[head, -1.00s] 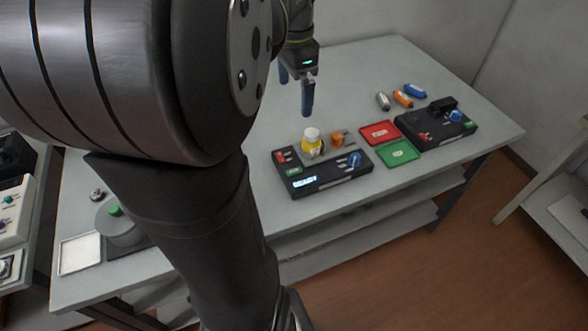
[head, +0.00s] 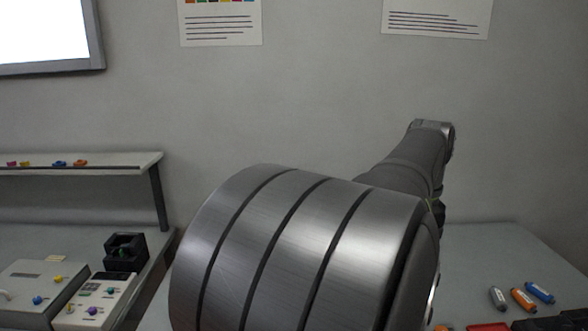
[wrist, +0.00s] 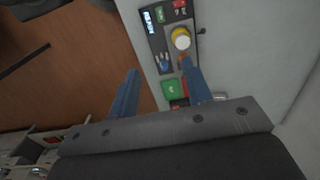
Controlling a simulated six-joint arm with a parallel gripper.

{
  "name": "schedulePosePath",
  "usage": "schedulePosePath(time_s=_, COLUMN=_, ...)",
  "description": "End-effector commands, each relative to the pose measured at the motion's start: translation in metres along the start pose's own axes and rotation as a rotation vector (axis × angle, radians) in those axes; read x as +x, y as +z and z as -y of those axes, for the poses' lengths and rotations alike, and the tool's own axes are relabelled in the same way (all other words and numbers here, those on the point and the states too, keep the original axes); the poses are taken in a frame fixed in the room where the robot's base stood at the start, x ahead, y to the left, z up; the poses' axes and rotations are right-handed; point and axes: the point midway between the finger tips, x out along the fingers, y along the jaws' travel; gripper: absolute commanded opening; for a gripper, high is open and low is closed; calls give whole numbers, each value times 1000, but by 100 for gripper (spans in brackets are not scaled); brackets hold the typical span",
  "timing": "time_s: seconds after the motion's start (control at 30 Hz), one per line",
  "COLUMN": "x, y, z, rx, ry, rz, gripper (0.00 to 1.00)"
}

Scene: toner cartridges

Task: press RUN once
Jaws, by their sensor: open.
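In the wrist view the dark control unit (wrist: 157,42) lies on the bench at the top centre. It has a small lit display (wrist: 148,22), a green button or label (wrist: 160,14) beside it and a red patch (wrist: 180,7) at its far end. The lettering is too small to read, so I cannot tell which is RUN. The head view does not show the unit or my fingers.
Grey (head: 497,298), orange (head: 523,299) and blue (head: 540,291) cartridges lie on the bench at right in the head view. A side bench with devices (head: 95,300) stands at left.

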Motion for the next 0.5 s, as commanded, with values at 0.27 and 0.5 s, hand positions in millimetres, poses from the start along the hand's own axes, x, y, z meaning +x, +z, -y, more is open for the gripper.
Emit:
schedulePosePath(time_s=0.27, x=0, y=0, z=0, rx=0, ry=0, rz=0, gripper=0)
schedulePosePath(time_s=0.5, x=0, y=0, z=0, rx=0, ry=0, rz=0, gripper=0)
